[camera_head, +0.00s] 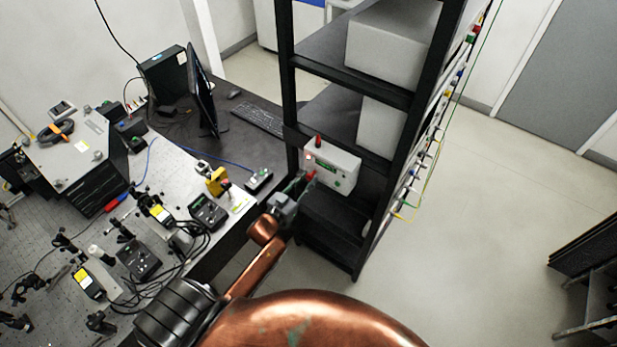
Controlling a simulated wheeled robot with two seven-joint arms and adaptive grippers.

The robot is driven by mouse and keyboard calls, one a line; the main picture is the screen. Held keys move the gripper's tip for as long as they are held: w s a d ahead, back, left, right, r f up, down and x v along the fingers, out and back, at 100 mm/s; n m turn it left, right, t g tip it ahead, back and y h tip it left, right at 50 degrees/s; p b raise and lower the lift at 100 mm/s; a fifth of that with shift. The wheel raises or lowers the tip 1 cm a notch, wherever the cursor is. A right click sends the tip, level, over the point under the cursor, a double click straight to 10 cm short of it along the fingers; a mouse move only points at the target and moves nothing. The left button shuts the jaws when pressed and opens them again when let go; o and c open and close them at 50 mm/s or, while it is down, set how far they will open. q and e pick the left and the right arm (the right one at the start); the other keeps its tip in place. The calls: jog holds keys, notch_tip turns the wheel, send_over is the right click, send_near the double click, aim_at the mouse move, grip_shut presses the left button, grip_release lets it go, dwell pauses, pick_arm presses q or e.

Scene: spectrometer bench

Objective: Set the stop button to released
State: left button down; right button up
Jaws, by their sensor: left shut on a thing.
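A white control box (333,167) sits on a shelf of the black rack, with a red lamp-like part on top and small green and red parts on its front. My left gripper (306,181) reaches up to the lower left of the box's front. Its fingers are shut on a small red knob (311,174), which looks like the stop button. The fingers partly cover the knob, so its exact setting cannot be told. My right gripper is not in view.
The black rack (293,90) has posts close around the box. Open floor (470,200) lies to the right.

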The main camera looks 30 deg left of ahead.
pick_arm(q)
jog(key=shift+s+f, duration=0.1)
jog(key=c, duration=1.6)
grip_release()
jog(key=shift+s, duration=0.2)
jog(key=shift+o, duration=0.3)
jog(key=shift+w, duration=0.15)
jog(key=s+a, duration=0.1)
jog(key=s, duration=1.1)
